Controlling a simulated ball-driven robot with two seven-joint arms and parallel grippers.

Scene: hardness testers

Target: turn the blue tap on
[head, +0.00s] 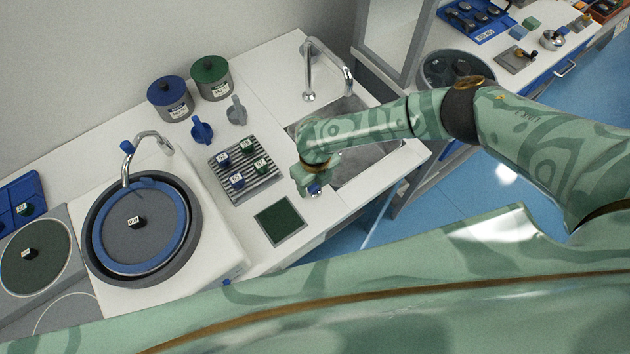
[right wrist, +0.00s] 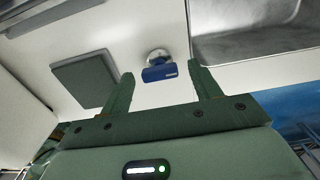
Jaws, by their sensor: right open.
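The blue tap shows in the right wrist view as a blue handle (right wrist: 160,73) with a small pale label, on a round metal base on the white counter. In the head view only a small blue part of it (head: 315,190) shows at my right gripper (head: 310,184); the gripper hides the rest. In the right wrist view my right gripper (right wrist: 160,70) is open, one finger on each side of the blue handle, with gaps to both. I cannot tell how far above the handle the fingers are. My left gripper is not in view.
A sink (head: 365,160) with a metal faucet (head: 310,85) lies beside the arm. A dark green pad (head: 279,220) and a ribbed tray (head: 240,195) with several labelled blocks lie to the left.

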